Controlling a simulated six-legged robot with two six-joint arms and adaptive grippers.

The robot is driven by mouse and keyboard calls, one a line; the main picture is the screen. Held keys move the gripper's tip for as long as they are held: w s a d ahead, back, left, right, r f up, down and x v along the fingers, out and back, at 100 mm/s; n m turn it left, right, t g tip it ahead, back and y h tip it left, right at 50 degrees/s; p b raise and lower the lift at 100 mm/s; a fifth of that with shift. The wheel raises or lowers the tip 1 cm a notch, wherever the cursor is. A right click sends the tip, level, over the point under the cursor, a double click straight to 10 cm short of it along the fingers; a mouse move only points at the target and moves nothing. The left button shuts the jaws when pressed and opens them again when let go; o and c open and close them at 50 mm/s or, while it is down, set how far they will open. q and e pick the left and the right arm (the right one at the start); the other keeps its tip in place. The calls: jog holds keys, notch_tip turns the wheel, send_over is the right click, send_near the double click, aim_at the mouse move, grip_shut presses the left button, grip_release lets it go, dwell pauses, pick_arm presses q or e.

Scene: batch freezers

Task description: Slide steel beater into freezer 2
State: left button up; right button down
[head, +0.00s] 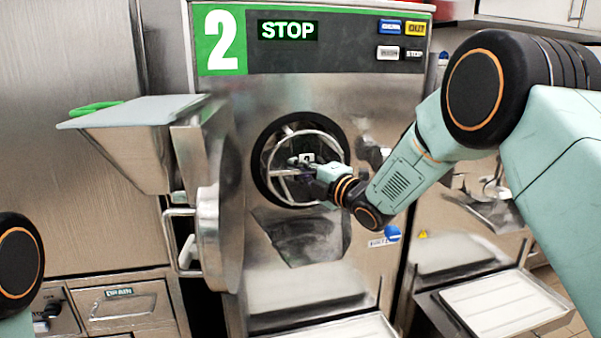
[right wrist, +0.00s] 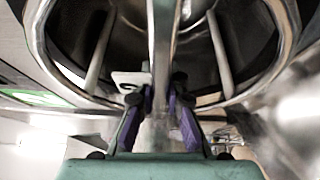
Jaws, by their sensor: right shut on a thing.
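Freezer 2 (head: 330,95) stands in front of me with its round door (head: 217,200) swung open to the left. The steel beater (head: 322,141) shows as a ring with bars at the round opening (head: 258,160). Its bars also show in the right wrist view (right wrist: 165,55). My right gripper (head: 306,170) is shut on a bar of the beater, with purple pads on either side of it in the right wrist view (right wrist: 163,105). How deep the beater sits cannot be told. Of my left arm only a joint shows at the left edge; its gripper is out of view.
A hopper (head: 130,140) with a lid sticks out above the door on the left. A chute (head: 300,235) is below the opening. A second machine with a white tray (head: 505,305) stands at right. A drain drawer (head: 120,305) is at lower left.

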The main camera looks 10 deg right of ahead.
jog(key=shift+w+a, duration=0.1)
jog(key=shift+w, duration=2.45)
jog(key=shift+f+b, duration=0.35)
jog(key=shift+b, duration=0.3)
jog(key=c, duration=1.3)
grip_release()
jog(key=shift+f, duration=0.1)
jog(key=shift+f, duration=0.1)
jog(key=v, duration=1.2)
jog(key=shift+r, duration=0.25)
